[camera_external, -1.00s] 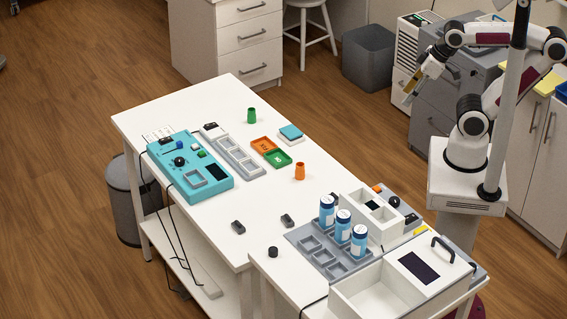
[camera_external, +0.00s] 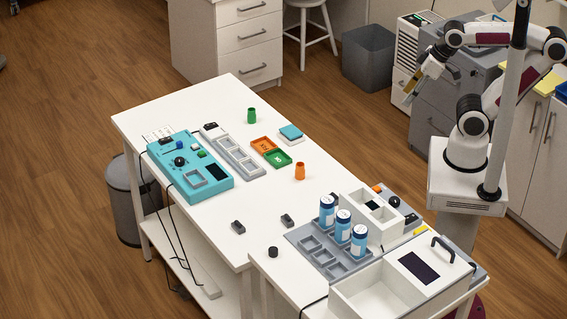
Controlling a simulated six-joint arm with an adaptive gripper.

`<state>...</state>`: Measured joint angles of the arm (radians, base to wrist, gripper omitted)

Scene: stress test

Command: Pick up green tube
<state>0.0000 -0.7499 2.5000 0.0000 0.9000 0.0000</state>
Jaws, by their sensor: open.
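The green tube (camera_external: 251,115) stands upright on the far part of the white table (camera_external: 240,91), apart from other things. My gripper (camera_external: 408,97) is at the upper right, beyond the table's right side and well away from the tube. It points down and to the left. It is open, with nothing seen between its fingers, though it is small in this view.
An orange tube (camera_external: 300,171) stands nearer the front. Orange (camera_external: 263,144) and green (camera_external: 278,158) trays lie between the tubes. A turquoise control box (camera_external: 218,185) is at left. Blue-labelled bottles (camera_external: 327,212) stand in a grey rack (camera_external: 308,243). A grey pole (camera_external: 507,110) rises beside my arm.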

